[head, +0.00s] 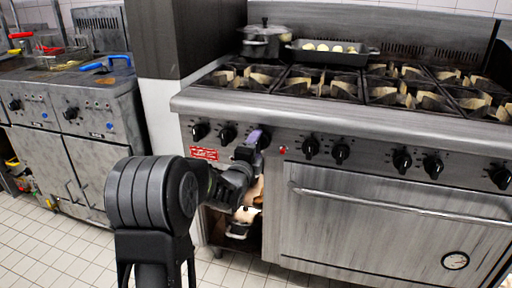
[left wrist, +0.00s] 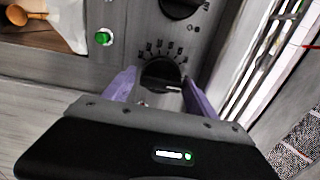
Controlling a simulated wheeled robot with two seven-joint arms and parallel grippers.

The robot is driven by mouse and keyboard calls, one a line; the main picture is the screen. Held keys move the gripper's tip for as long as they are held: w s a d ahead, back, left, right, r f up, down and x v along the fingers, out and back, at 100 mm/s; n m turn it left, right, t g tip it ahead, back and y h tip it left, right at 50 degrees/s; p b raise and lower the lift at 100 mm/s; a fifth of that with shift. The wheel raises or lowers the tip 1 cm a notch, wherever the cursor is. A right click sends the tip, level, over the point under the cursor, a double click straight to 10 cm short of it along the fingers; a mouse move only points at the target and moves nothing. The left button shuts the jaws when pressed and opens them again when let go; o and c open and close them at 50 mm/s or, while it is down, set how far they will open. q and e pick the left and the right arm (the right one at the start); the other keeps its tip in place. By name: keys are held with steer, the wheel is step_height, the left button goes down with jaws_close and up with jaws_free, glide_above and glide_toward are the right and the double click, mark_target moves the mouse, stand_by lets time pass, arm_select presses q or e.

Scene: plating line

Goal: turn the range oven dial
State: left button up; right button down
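The range's front panel (head: 365,151) carries a row of black dials. My left gripper (head: 258,140) reaches the panel left of the oven door, its purple fingers at a dial they hide in the head view. In the left wrist view, the black dial (left wrist: 162,75) with a white pointer line and printed scale sits between the purple fingertips of the left gripper (left wrist: 160,90). The fingers are apart on either side of the dial; a narrow gap shows on the left, and contact on the right is unclear. My right gripper is not in view.
The oven door (head: 390,225) has a long handle bar (head: 400,206). A neighbouring dial (left wrist: 180,6) and a green light (left wrist: 104,36) are close by. A pot (head: 264,42) and a dark tray (head: 328,56) stand on the range top. Fryers (head: 75,120) stand at left.

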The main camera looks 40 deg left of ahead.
arm_select(q)
steer(key=shift+o, duration=0.9)
steer(key=shift+r, duration=0.1)
steer(key=shift+s, duration=0.1)
steer(key=p+v, duration=0.1)
steer(key=v, duration=0.6)
steer(key=shift+s+d, duration=0.2)
steer(key=shift+s, duration=0.1)
